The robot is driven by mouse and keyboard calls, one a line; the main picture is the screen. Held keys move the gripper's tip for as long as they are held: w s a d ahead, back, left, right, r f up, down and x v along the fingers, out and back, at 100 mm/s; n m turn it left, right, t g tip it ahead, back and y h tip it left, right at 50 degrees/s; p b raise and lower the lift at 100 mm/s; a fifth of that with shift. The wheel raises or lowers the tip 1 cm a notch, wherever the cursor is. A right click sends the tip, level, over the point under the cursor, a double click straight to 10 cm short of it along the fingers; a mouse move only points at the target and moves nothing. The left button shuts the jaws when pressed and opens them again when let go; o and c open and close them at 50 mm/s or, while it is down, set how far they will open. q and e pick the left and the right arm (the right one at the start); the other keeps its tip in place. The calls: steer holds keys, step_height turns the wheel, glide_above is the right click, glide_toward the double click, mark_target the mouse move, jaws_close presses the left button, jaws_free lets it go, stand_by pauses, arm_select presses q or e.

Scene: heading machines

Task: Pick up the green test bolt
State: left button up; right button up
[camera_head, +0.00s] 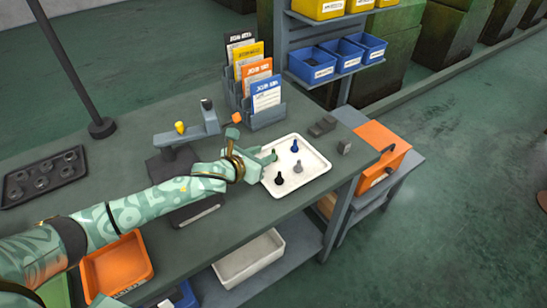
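A white tray (313,161) lies on the workbench and holds small upright bolts. A blue bolt (294,146), a grey bolt (297,167) and a black bolt (279,178) show clearly. The green test bolt (272,155) appears at the tray's left side, partly hidden by my gripper and close to it in colour. My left gripper (262,161) reaches in from the left, with its fingers over the tray's left edge, right at the green bolt. Whether the fingers are open or closed on it is too small to tell. My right gripper is not in view.
A card holder (266,115) stands behind the tray. A grey stand with a yellow knob (181,127) is beside my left forearm. An orange box (383,151) stands to the right. A dark tray (45,175) lies at far left.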

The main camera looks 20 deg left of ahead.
arm_select(q)
steer(key=x, duration=0.3)
steer(key=shift+w+d+f+b, duration=0.15)
steer(key=shift+w+f+b, duration=0.1)
steer(key=shift+b, duration=0.15)
steer(key=shift+s+r, duration=0.1)
jaws_close()
